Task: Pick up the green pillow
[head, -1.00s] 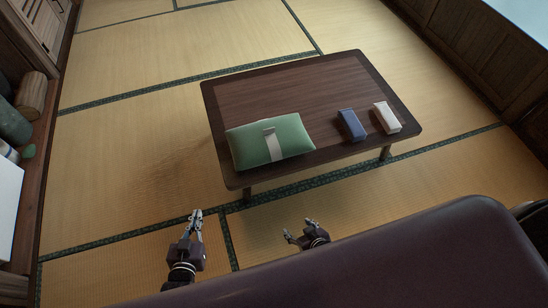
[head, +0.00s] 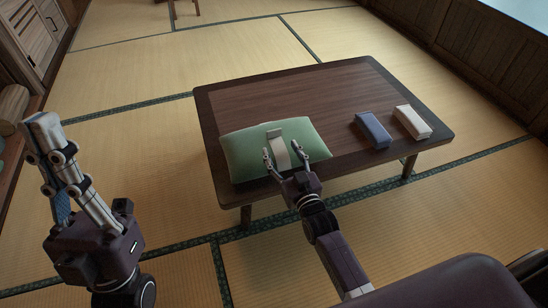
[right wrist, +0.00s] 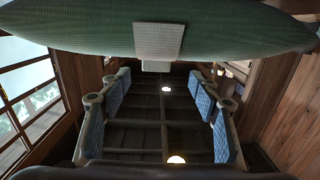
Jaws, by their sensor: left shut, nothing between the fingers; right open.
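The green pillow (head: 245,152) lies near the front left corner of the low dark table, with a pale band (head: 278,142) around its middle. My right gripper (head: 286,160) is open at the pillow's front edge, one finger to each side of the band in the picture. In the right wrist view the pillow (right wrist: 75,32) spans the top, above the open right gripper (right wrist: 160,95); no contact is clear. My left gripper (head: 45,128) is shut and empty, raised at the far left, away from the table.
The low table (head: 290,95) stands on the tatami floor. A blue block (head: 373,130) and a white block (head: 412,122) lie on its right side. The table's middle and back are bare. Wooden shelving (head: 25,70) stands at the left edge.

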